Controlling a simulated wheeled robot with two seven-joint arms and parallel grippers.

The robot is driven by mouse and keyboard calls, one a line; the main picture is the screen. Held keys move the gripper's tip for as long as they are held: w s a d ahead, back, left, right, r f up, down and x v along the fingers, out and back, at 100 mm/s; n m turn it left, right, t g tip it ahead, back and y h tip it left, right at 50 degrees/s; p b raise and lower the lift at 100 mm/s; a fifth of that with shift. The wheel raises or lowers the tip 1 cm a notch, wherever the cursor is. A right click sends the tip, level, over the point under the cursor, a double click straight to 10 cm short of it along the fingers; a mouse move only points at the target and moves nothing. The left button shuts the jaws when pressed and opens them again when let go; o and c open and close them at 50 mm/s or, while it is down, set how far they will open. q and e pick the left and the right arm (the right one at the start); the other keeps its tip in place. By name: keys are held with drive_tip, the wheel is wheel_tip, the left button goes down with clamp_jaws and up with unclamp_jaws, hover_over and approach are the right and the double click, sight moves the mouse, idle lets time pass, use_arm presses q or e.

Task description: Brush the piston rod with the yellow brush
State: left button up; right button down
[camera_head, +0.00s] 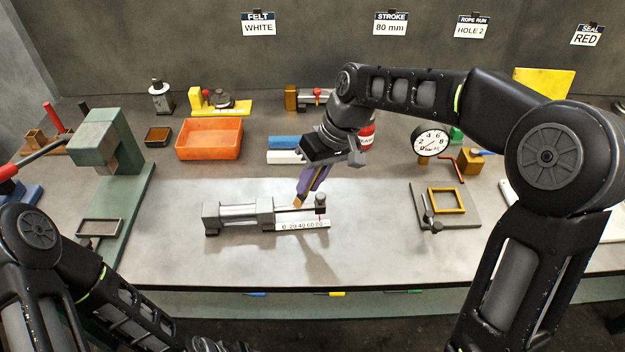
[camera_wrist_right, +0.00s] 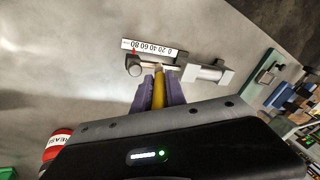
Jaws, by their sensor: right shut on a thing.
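The grey cylinder (camera_head: 238,213) lies on the bench in the head view. Its thin piston rod (camera_head: 288,209) runs right to a dark end block (camera_head: 320,203), and both also show in the right wrist view. My right gripper (camera_head: 312,180) has purple fingers and is shut on the yellow brush (camera_wrist_right: 158,92), pointing it down. The brush's tan tip (camera_head: 299,202) is at the rod in both views; whether it touches cannot be told. My left arm is at the lower left, with its fingers out of view.
A white scale strip (camera_head: 303,225) lies in front of the rod. Behind are an orange tray (camera_head: 209,139), blue and white rolls and a red can (camera_head: 367,134). A green press (camera_head: 100,140) stands left, a plate with a yellow frame (camera_head: 447,200) right. The front bench is clear.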

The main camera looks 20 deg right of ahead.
drive_tip(key=shift+s+d, duration=0.2)
drive_tip(key=shift+d, duration=1)
drive_tip(key=shift+r+p, duration=2.15)
drive_tip(key=shift+r, duration=0.85)
drive_tip(key=shift+r+p, duration=1.1)
drive_tip(key=shift+r, duration=0.4)
